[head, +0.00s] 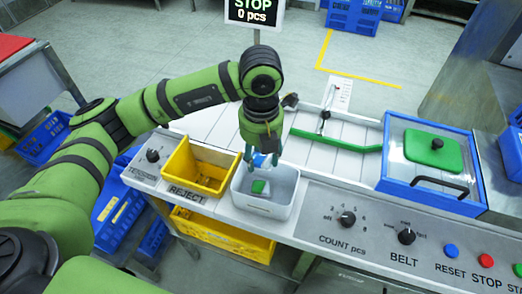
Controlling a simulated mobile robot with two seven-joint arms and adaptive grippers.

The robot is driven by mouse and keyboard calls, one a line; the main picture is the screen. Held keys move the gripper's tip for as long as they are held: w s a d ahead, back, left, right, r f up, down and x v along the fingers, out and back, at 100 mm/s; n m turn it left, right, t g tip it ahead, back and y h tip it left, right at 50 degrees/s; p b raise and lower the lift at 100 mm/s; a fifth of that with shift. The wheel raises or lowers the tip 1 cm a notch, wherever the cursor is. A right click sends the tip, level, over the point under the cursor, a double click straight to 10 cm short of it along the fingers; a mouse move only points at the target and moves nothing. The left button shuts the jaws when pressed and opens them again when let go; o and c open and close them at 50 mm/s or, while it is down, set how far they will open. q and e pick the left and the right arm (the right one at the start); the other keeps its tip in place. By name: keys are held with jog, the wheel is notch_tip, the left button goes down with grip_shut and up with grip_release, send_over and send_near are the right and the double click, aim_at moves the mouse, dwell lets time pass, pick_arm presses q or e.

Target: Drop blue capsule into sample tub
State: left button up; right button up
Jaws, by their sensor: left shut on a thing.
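The sample tub (288,207), an open light-grey box, stands at the front edge of the worktop, just right of the yellow reject bin. My left gripper (263,158) points down over the back part of the tub. It is shut on a small blue and white thing, which looks like the blue capsule (262,161); the fingers partly hide it. A green piece (259,187) shows inside the tub, with a pale patch beside it. My right gripper is not in view.
The yellow reject bin (202,168) sits close left of the tub. A green guide bar (335,142) crosses the white worktop behind. A blue-framed box with a green lid (432,148) stands to the right. Knobs and buttons line the front panel (380,226).

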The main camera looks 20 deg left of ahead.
aim_at(261, 157)
pick_arm(q)
jog(key=o, duration=0.9)
jog(key=shift+o, duration=0.2)
jog(key=shift+r, duration=0.3)
notch_tip(261, 157, up, 12)
jog(key=shift+f, duration=0.25)
